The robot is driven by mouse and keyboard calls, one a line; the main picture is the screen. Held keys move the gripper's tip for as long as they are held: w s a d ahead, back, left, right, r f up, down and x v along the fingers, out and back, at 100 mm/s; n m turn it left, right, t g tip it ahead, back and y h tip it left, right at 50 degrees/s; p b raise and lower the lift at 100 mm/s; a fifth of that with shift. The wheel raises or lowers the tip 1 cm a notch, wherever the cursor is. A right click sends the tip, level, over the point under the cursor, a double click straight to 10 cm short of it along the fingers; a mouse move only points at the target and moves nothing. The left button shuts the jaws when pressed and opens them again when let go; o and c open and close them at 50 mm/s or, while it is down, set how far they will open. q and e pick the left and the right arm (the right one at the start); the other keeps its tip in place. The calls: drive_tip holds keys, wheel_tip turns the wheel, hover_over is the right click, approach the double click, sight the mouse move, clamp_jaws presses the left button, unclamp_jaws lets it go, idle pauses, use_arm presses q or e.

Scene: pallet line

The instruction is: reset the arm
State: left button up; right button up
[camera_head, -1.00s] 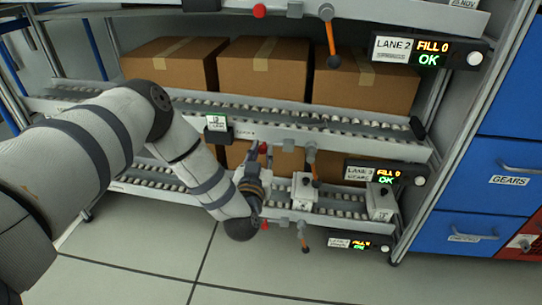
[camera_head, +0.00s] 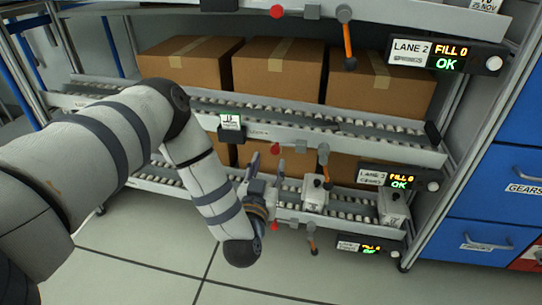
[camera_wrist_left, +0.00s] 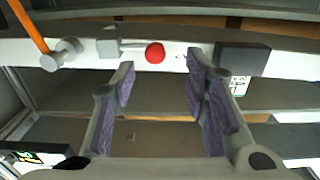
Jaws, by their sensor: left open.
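My left arm comes in from the left, and its gripper (camera_head: 262,168) is in front of the lower lanes of the rack. The left wrist view shows its two purple-padded fingers (camera_wrist_left: 161,85) wide apart with nothing between them. Beyond the fingers is a white rail with a red knob (camera_wrist_left: 155,53), apart from the pads as far as I can tell. In the head view the fingers are partly lost against the rack, so their distance to it is unclear. My right gripper is in neither view.
Brown boxes (camera_head: 277,70) stand on the roller lane (camera_head: 300,118) above, with more on the lane below. White blocks (camera_head: 315,193) sit on the lower lane, near the gripper. An orange-handled lever (camera_head: 312,243) hangs low. Blue drawers (camera_head: 487,200) stand right. The floor in front is clear.

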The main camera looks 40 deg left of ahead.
use_arm(q)
drive_tip(key=shift+v, duration=1)
drive_tip(key=shift+f, duration=0.1)
